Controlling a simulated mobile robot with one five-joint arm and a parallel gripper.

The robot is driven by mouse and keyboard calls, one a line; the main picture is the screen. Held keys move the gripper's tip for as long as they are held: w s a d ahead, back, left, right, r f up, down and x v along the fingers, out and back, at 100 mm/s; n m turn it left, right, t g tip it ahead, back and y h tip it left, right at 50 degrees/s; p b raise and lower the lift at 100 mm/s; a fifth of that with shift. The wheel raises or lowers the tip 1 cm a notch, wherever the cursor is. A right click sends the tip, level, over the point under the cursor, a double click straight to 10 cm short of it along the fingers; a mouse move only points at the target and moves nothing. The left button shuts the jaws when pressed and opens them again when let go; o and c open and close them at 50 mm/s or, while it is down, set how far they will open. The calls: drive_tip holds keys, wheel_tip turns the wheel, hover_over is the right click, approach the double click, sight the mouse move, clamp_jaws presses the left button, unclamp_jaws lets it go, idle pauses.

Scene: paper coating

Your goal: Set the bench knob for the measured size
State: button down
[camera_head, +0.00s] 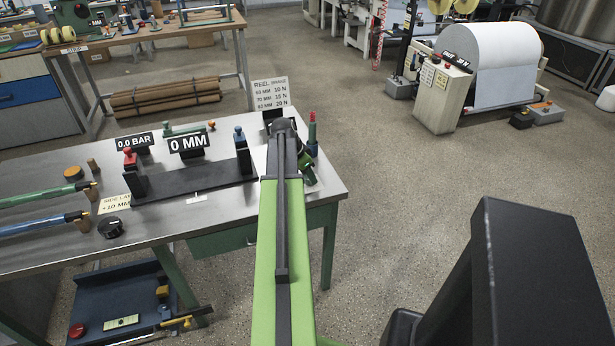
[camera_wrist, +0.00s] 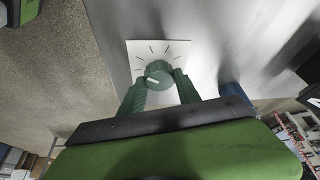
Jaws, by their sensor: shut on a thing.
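In the wrist view the bench knob (camera_wrist: 158,72) is round and green, with a white pointer line on its face. It sits on a white plate (camera_wrist: 135,51) with several dark tick marks. The line lies toward the lower left there. My gripper (camera_wrist: 160,84) has its two green fingers on either side of the knob, shut on it. In the head view the gripper (camera_head: 308,172) is partly behind my arm at the bench's right end, and the knob is hidden. A sign (camera_head: 270,93) headed "REEL BRAKE" lists sizes with N values. A display (camera_head: 189,144) reads "0 MM".
The steel bench (camera_head: 170,228) carries a dark bar fixture (camera_head: 195,184), a "0.0 BAR" display (camera_head: 134,141), a black knob (camera_head: 110,227) and green and blue rods on the left. A red-topped post (camera_head: 312,132) stands close to my gripper.

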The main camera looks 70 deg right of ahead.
drive_tip(key=c, duration=0.9)
unclamp_jaws()
drive_tip(key=shift+r, duration=0.15)
drive_tip(key=p+v, duration=1.6)
drive_tip(key=v, duration=0.1)
drive_tip(key=shift+s+r, duration=0.1)
